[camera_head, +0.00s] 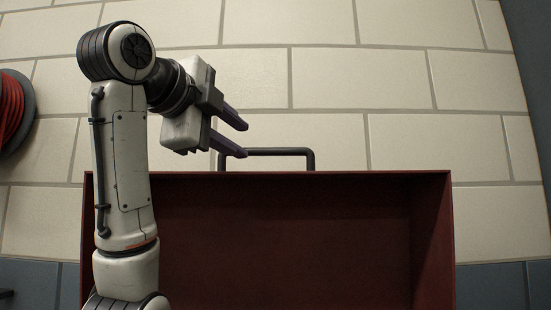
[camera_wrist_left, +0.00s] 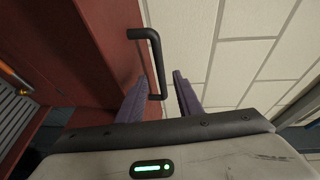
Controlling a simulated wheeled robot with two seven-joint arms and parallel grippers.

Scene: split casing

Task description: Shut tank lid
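The tank lid (camera_head: 290,240) is dark red, stands raised and open, and fills the lower middle of the head view. Its black handle (camera_head: 268,152) sticks up from the lid's top edge. The handle also shows in the left wrist view (camera_wrist_left: 157,62). My left gripper (camera_head: 240,139) is open beside the left end of the handle. In the wrist view its purple fingers (camera_wrist_left: 158,88) stand apart, with the handle's end between or just beyond the tips; contact cannot be made out. My right gripper is in neither view.
A pale tiled wall (camera_head: 400,120) stands behind the lid. A red hose reel (camera_head: 14,112) hangs at the far left. A slatted grey surface (camera_wrist_left: 15,115) shows at the wrist view's left edge. The space right of the handle is clear.

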